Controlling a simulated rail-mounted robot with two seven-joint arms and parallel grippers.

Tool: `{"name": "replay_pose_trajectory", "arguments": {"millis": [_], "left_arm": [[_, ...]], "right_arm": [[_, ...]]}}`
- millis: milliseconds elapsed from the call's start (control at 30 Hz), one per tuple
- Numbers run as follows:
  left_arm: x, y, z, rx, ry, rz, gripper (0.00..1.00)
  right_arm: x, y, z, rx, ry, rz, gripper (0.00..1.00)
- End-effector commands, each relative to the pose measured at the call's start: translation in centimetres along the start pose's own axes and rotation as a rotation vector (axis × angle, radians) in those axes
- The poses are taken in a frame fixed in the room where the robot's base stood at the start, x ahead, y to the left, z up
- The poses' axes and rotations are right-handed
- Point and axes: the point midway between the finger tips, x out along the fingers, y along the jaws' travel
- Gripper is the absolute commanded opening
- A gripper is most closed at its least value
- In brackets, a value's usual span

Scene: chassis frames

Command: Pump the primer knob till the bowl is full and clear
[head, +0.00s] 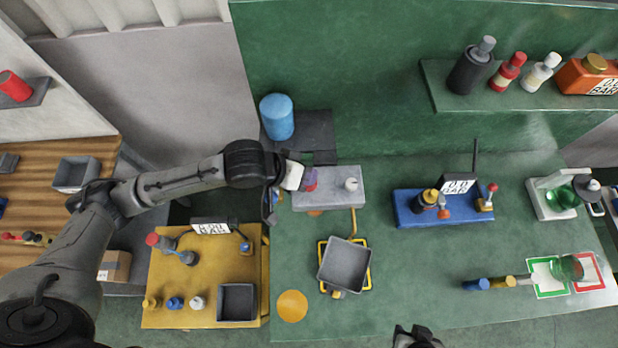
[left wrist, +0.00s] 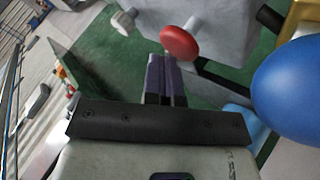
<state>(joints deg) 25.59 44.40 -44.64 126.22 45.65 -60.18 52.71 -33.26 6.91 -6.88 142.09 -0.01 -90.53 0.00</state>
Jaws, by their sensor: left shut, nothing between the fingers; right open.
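A grey block (head: 328,201) at the middle of the green bench carries a red knob and a white knob (head: 351,184). In the left wrist view the red knob (left wrist: 179,44) lies just beyond my fingertips, and the white knob (left wrist: 123,20) is further left. I cannot tell from the labels which is the primer knob. My left gripper (head: 304,178) is shut and empty, at the block's left end by the red knob; contact is unclear. My right gripper (head: 415,333) is open at the bottom edge. A small orange part (head: 315,212) shows under the block; a bowl and its fill are not clearly visible.
A blue canister (head: 277,117) stands behind my left gripper. A grey tray (head: 344,263) sits in front of the block. A yellow table (head: 205,265) is at left, and a blue stand (head: 425,211) is at right. Bare green bench lies between the tray and stand.

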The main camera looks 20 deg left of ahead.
Motion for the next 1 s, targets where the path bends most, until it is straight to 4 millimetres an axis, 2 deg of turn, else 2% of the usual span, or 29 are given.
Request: {"name": "replay_pose_trajectory", "arguments": {"millis": [733, 1000], "left_arm": [[0.46, -0.35, 0.42, -0.001, -0.004, -0.002, 0.0], [0.01, -0.01, 0.11, -0.001, -0.004, -0.002, 0.0]], "right_arm": [[0.15, -0.06, 0.02, 0.002, 0.001, -0.001, 0.43], [-0.55, 0.17, -0.16, -0.005, 0.0, 0.004, 0.43]]}}
